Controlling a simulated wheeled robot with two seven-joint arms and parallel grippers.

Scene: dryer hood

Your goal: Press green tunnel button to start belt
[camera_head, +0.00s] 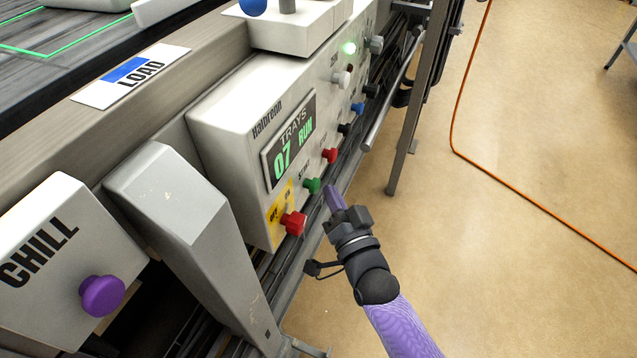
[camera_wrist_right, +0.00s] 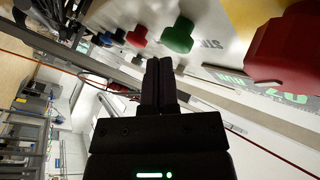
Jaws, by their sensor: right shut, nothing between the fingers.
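The green button (camera_head: 312,185) sticks out of the front of the white control box (camera_head: 232,105), below its display. In the right wrist view the green button (camera_wrist_right: 178,36) lies just above and right of my fingertips. My right gripper (camera_head: 332,191) is shut and empty, its tips pointing at the panel, a little right of the green button in the head view. The shut fingers (camera_wrist_right: 158,64) look apart from the button in the wrist view. My left gripper is not in view.
A red button (camera_head: 329,155) sits beside the green one, and a larger red knob (camera_head: 293,222) on a yellow plate is on the other side. The display (camera_head: 290,140) reads TRAYS 07 RUN. A purple CHILL button (camera_head: 101,296) is at left. An orange cable (camera_head: 457,110) crosses the open floor.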

